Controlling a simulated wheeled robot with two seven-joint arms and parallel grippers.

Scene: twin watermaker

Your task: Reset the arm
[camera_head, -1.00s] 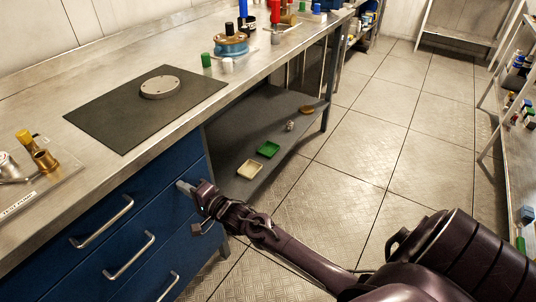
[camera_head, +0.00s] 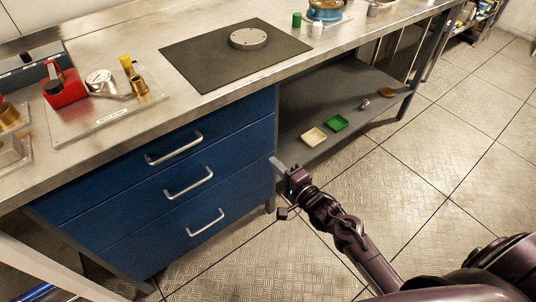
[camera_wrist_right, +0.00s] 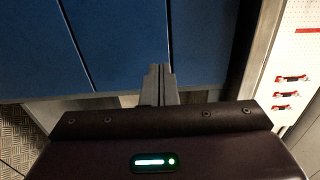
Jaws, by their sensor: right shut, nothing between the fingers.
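My right gripper (camera_head: 276,163) is shut and empty. In the head view it is in front of the bench, beside the right edge of the blue drawer unit (camera_head: 240,125), below the worktop. In the right wrist view its closed fingers (camera_wrist_right: 158,75) point toward the blue drawer unit (camera_wrist_right: 110,40); I cannot tell whether they touch it. My right arm (camera_head: 350,235) comes in from the lower right. My left gripper is not in view.
The steel bench (camera_head: 130,40) carries a black mat (camera_head: 200,60) with a round grey disc (camera_head: 248,38), and a test fitting plate (camera_head: 105,112). Tiled floor (camera_head: 440,150) is open to the right.

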